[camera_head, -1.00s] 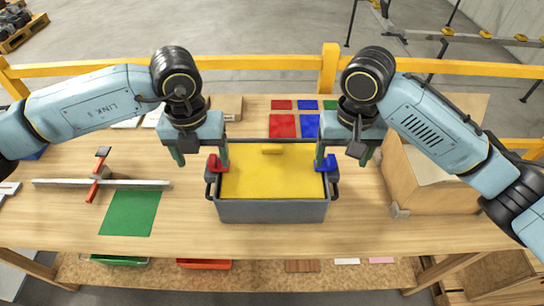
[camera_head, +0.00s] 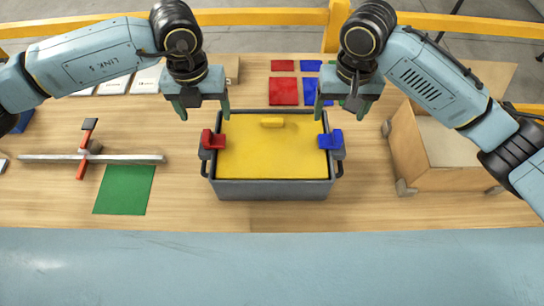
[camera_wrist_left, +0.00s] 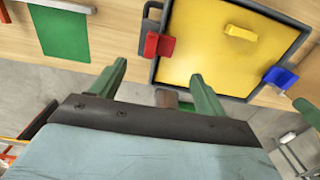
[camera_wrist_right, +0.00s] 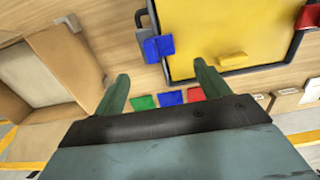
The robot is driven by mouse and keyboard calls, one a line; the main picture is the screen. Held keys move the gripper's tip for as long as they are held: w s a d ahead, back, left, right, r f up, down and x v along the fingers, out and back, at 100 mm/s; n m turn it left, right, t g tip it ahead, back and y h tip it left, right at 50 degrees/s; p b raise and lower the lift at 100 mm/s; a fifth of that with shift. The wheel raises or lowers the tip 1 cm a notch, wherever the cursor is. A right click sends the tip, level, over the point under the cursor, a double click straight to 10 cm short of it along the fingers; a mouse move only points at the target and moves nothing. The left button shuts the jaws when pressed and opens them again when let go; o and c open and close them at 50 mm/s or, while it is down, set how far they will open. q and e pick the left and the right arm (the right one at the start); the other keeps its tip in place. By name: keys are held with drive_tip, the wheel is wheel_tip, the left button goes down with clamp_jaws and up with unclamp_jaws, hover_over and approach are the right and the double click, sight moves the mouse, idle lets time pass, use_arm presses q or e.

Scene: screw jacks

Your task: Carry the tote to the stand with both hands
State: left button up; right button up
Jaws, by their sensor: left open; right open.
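A grey tote (camera_head: 270,189) with a yellow inside and a small yellow block (camera_head: 271,122) stands on the wooden table. A red grip piece (camera_head: 212,140) is on its left rim and a blue one (camera_head: 332,140) on its right rim. My left gripper (camera_head: 202,108) is open and empty, beyond and apart from the red piece, which shows ahead of it in the left wrist view (camera_wrist_left: 158,45). My right gripper (camera_head: 340,108) is open and empty, beyond and apart from the blue piece, also in the right wrist view (camera_wrist_right: 158,47). I cannot make out which thing is the stand.
An open cardboard box (camera_head: 438,150) stands right of the tote. A green mat (camera_head: 124,190) and a grey bar with a red crosspiece (camera_head: 125,159) lie to its left. Red and blue squares (camera_head: 284,91) lie behind it. A yellow rail (camera_head: 270,17) runs beyond the table.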

sight(215, 139)
use_arm(q)
wheel_tip(215, 139, down, 10)
drive_tip(key=shift+w+f, duration=0.1)
use_arm(e)
wheel_tip(215, 139, down, 10)
drive_tip(key=shift+w+f, duration=0.1)
use_arm(q)
drive_tip(key=shift+c, duration=0.3)
use_arm(e)
drive_tip(key=shift+c, duration=0.3)
use_arm(q)
clamp_jaws()
use_arm(e)
clamp_jaws()
use_arm(q)
drive_tip(key=shift+w+r, duration=0.2)
drive_tip(key=shift+r, duration=0.05)
use_arm(e)
drive_tip(key=shift+w+r, duration=0.25)
